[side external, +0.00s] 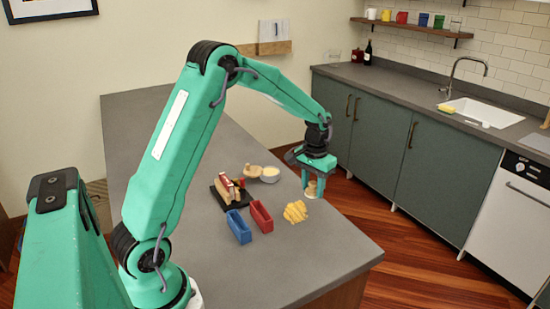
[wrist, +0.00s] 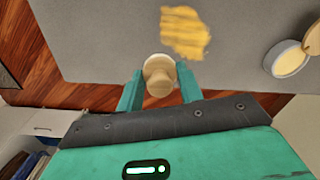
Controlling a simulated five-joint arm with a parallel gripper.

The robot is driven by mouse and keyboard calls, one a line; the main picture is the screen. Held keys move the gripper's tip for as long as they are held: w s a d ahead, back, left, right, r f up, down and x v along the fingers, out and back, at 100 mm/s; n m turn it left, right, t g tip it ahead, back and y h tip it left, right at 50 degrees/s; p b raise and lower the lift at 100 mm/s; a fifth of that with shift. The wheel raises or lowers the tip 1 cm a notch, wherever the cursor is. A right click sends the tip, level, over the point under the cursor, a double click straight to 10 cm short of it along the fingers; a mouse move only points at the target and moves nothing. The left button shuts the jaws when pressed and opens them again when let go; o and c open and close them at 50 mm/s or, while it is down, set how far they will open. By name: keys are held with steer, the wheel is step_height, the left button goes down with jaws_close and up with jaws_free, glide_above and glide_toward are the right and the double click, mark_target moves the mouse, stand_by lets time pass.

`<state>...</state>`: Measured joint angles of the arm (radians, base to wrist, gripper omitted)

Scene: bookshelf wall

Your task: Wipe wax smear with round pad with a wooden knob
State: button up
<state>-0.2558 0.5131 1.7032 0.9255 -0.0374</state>
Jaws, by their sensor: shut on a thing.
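The wax smear (side external: 295,211) is a yellow, uneven patch on the grey counter (side external: 310,255). It also shows in the wrist view (wrist: 185,32), above and a little right of my gripper. My gripper (side external: 313,190) points down at the counter's right side in the side view, beside the smear. In the wrist view my gripper (wrist: 160,84) is shut on the pale wooden knob (wrist: 159,82) of the round pad (wrist: 157,64). The pad is apart from the smear. Its underside is hidden, so I cannot tell whether it touches the counter.
A red bin (side external: 261,217) and a blue bin (side external: 239,227) stand left of the smear. Behind them are a dark tray (side external: 222,193) with blocks, a round white tin (side external: 270,174) and a wooden lid (side external: 253,170). The counter's edge runs close to my gripper. The front counter is clear.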

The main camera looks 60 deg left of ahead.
steer(key=shift+s+d+f, duration=0.25)
steer(key=shift+d+f, duration=0.1)
steer(key=shift+d, duration=0.1)
